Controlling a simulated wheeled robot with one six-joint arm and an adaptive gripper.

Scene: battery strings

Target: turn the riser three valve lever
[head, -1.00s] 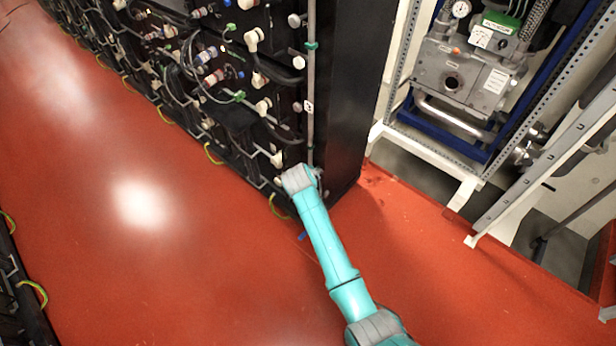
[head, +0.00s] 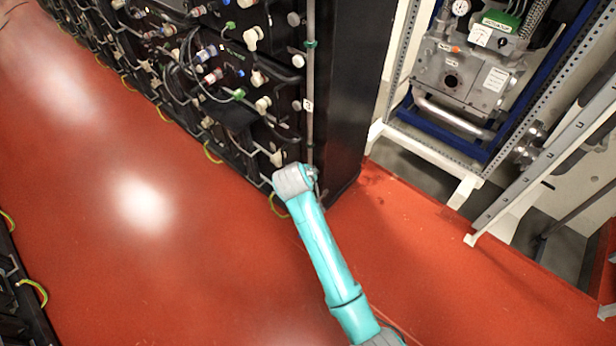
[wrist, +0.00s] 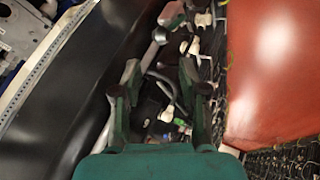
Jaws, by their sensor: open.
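I cannot clearly pick out the riser three valve lever in either view. A thin grey riser pipe (head: 310,75) with a green clamp (head: 311,44) runs down the corner of the battery rack in the head view. In the wrist view my gripper (wrist: 160,72) is open, with its two dark green fingers apart and nothing held. Grey piping and a white fitting (wrist: 166,90) show between and beyond the fingers. A grey rounded knob (wrist: 160,35) and a reddish part with green beside it (wrist: 172,12) lie beyond the fingertips.
The black battery rack (head: 345,90) has cables and white fittings sticking out. Its dark side panel (wrist: 75,90) fills the left of the wrist view. A grey machine in a frame (head: 465,75) stands at right. The red floor (head: 180,260) is open at left.

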